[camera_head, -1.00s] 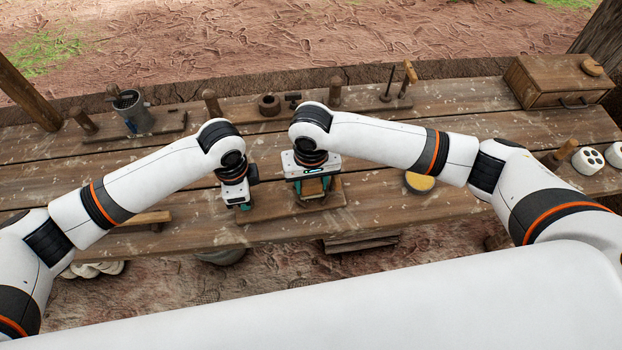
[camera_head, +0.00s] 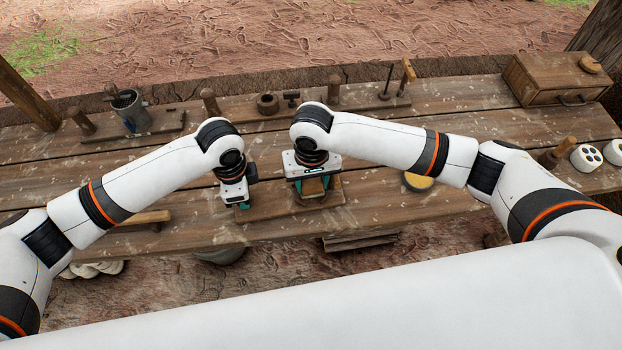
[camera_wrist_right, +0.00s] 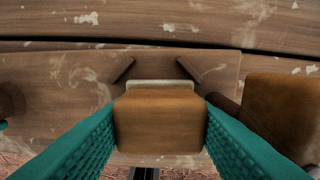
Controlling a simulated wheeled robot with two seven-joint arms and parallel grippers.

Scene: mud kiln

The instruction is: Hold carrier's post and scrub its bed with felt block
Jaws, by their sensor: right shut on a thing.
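The carrier is a flat wooden board (camera_head: 280,207) near the bench's front edge. Its bed also shows in the right wrist view (camera_wrist_right: 70,82), with two dark slanted strips on it. My right gripper (camera_head: 312,190) is shut on the felt block (camera_wrist_right: 160,122), a brown wooden block with a pale layer (camera_wrist_right: 160,84) along its far edge. The block is over the bed; whether it touches cannot be told. My left gripper (camera_head: 243,205) points down at the carrier's left end. Its own wrist hides the post and most of its fingers, so its grip is unclear.
A round yellow-topped thing (camera_head: 417,182) lies right of the carrier. A metal can (camera_head: 131,110) and wooden racks stand along the back. A wooden box (camera_head: 557,80) is at the back right. A brown block (camera_wrist_right: 285,110) stands close right of my right fingers.

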